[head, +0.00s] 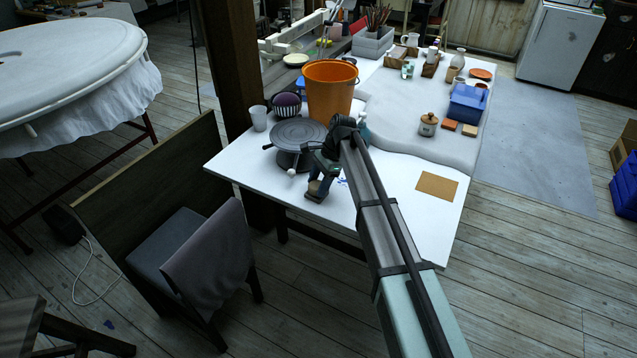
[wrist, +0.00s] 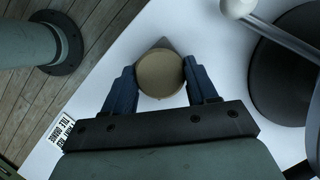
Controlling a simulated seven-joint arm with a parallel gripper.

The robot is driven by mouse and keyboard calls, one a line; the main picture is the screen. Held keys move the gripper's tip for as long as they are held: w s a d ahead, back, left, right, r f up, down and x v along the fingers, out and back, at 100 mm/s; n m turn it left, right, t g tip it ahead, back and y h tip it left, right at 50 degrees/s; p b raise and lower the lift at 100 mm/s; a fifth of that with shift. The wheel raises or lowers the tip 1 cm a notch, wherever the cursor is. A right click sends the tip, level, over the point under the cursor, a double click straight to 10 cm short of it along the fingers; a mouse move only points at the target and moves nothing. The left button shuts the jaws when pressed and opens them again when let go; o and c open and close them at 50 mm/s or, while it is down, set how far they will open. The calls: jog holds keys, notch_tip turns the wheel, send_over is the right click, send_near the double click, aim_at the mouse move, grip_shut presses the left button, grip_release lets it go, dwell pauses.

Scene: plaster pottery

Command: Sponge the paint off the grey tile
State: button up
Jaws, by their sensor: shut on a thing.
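My gripper (head: 320,178) is low over the near part of the white table, between the dark round turntable (head: 299,133) and the table's front edge. In the wrist view its blue fingers are shut on a round tan sponge (wrist: 160,75). A grey corner (wrist: 164,43), probably of the grey tile, shows just beyond the sponge; the sponge and gripper hide the rest. I cannot tell whether sponge and tile touch. Small blue marks (head: 343,182) show just right of the gripper in the head view; whether they lie on the tile is unclear.
A tan square (head: 437,186) lies at right. A lidded jar (head: 428,124) and blue bin (head: 467,104) are farther back. A printed label (wrist: 60,130) lies near the edge.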

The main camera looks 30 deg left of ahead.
jog(key=shift+f, duration=0.2)
dwell(0.3)
jog(key=shift+d, duration=0.1)
jog(key=shift+d, duration=0.6)
jog(key=shift+w, duration=0.1)
jog(key=shift+w+a+f, duration=0.1)
jog(key=shift+w+a, duration=0.15)
jog(key=shift+w, duration=0.35)
jog(key=shift+a, duration=0.15)
